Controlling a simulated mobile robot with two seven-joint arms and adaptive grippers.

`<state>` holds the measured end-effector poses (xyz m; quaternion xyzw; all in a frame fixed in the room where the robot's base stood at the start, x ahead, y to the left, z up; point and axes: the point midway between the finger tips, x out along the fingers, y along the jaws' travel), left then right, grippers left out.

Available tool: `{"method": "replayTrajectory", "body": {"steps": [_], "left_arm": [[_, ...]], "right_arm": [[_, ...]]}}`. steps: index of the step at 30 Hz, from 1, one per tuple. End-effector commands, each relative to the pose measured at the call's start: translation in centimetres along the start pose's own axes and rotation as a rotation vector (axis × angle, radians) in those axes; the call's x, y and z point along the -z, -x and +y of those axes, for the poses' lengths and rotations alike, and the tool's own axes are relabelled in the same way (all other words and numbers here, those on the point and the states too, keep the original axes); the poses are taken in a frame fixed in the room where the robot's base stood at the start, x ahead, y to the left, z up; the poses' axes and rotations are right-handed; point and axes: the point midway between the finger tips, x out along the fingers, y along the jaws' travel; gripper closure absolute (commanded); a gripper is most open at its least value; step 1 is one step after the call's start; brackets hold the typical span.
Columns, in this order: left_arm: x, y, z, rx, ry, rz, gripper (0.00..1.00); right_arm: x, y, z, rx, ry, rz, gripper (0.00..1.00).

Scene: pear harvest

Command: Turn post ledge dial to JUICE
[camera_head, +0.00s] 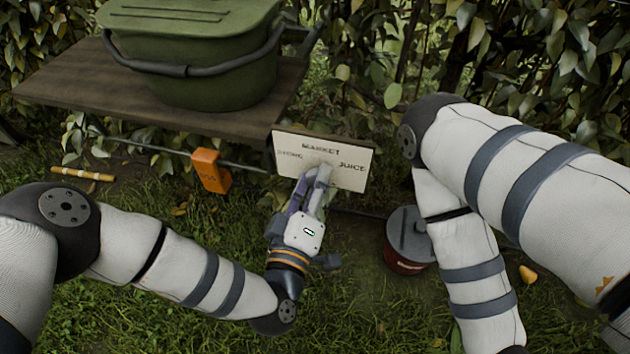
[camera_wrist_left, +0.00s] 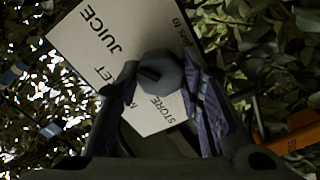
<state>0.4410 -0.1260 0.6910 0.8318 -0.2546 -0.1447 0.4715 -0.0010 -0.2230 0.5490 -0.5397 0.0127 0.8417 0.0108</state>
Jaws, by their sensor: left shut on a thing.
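The dial board (camera_head: 352,176) is a cream plate below the shelf's right corner, lettered MARKET at the top and JUICE at the right, with a blurred word at the left. My left gripper (camera_head: 318,178) reaches up to its middle and largely hides the dial in the head view. In the left wrist view the grey round dial knob (camera_wrist_left: 160,74) sits between the two fingers of my left gripper (camera_wrist_left: 161,82), which is shut on it. The board (camera_wrist_left: 92,38) appears tilted there. I cannot tell which word the knob points to. My right gripper is out of view.
A green lidded bin (camera_head: 215,75) stands on the wooden shelf (camera_head: 70,88). An orange tag-like box (camera_head: 210,171) hangs on a rail below it. A dark red pail with a grey lid (camera_head: 405,250) stands on the grass beside my right arm. A yellow fruit (camera_head: 527,274) lies at right.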

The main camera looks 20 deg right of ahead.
Motion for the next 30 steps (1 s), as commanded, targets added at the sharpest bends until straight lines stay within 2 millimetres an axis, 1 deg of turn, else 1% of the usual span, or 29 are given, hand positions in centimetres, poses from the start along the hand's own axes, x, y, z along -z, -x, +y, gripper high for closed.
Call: {"method": "replayTrajectory", "body": {"steps": [1,2,3,4,11,14,17,21,24,27,30], "left_arm": [[0.2,-0.1,0.0,0.0,-0.003,0.005,0.94],[0.2,-0.1,0.0,0.0,-0.003,0.005,0.59],[0.2,-0.1,0.0,0.0,-0.002,0.005,0.5],[0.2,-0.1,0.0,0.0,-0.002,0.004,0.46],[0.1,0.0,0.0,0.0,-0.001,0.002,0.46],[0.0,0.4,0.0,0.0,0.0,0.0,0.46],[-0.1,2.2,-0.1,0.002,0.001,-0.002,0.46],[0.0,6.2,-0.1,0.003,0.002,-0.002,0.46],[0.0,8.7,-0.1,0.003,0.002,0.0,0.46],[0.0,10.6,-0.1,0.002,0.0,0.001,0.46],[0.0,11.7,0.0,0.001,0.0,0.001,0.46]], "right_arm": [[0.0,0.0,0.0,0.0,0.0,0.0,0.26],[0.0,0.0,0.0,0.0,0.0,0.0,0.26],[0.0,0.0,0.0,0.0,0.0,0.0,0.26],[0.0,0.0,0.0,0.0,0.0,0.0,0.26],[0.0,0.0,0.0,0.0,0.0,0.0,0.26],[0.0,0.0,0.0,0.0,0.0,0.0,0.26],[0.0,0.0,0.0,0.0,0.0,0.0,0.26],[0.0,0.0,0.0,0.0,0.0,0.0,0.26],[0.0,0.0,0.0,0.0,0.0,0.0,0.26],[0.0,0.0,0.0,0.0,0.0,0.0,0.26],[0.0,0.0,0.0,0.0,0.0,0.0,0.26]]}}
